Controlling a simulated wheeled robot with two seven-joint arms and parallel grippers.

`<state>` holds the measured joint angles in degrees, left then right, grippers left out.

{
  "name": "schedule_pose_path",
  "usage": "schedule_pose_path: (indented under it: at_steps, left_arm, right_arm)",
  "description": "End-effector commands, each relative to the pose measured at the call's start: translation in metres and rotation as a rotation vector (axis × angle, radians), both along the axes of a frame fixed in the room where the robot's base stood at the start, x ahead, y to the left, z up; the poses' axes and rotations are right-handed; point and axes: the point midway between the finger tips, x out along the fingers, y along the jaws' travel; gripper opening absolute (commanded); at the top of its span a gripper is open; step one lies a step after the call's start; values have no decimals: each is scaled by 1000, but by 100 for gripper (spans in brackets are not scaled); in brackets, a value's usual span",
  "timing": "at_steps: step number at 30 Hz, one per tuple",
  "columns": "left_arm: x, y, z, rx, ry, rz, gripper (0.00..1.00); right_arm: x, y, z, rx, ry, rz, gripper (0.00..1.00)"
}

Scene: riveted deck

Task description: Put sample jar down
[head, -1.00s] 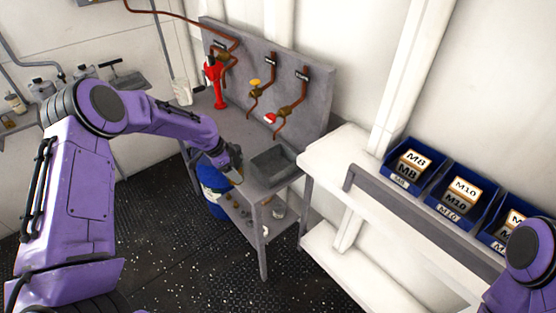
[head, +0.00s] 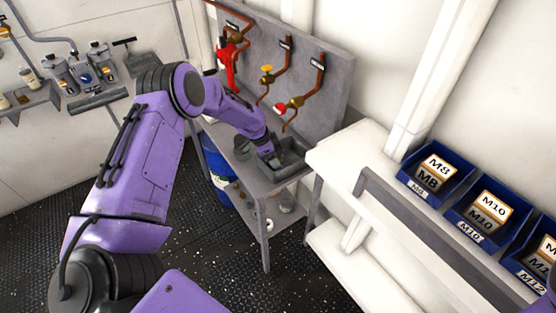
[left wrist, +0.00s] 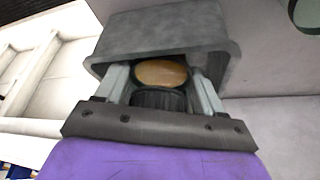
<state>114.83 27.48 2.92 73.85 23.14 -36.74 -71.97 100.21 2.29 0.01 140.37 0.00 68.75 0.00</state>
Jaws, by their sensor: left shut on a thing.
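The sample jar (left wrist: 160,73) shows in the left wrist view between the two fingers of my left gripper (left wrist: 158,84). It has an orange-brown round top and a dark body. My left gripper is shut on it. A grey open tray (left wrist: 165,38) surrounds the jar and fingertips in that view. In the head view my left gripper (head: 275,156) reaches down into this grey tray (head: 296,170) at the front right of the grey bench. The jar is mostly hidden there, and I cannot tell whether its base touches the tray floor. My right gripper is out of view.
A grey back panel (head: 300,75) with copper pipes and red and yellow valves rises behind the tray. A blue drum (head: 222,180) stands below. A white bench (head: 345,150) with blue labelled bins (head: 433,175) is to the right.

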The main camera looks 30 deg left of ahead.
Motion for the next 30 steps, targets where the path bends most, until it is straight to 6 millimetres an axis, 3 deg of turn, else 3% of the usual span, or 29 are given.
schedule_pose_path:
  at_steps: [6, 7, 15, 19, 30]
  left_arm:
    - [0, 1, -3, 1, -2, 5, 28]
    - [0, 1, -3, 1, -1, 5, 78]
    - [1, 0, -3, 0, -1, 3, 79]
    - [-1, 3, 8, 1, -5, 3, 79]
    - [-25, 27, 87, 1, -7, 2, 79]
  right_arm:
    - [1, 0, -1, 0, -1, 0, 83]
    - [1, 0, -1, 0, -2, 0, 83]
    - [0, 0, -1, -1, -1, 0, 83]
    - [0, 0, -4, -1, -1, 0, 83]
    - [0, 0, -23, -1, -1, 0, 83]
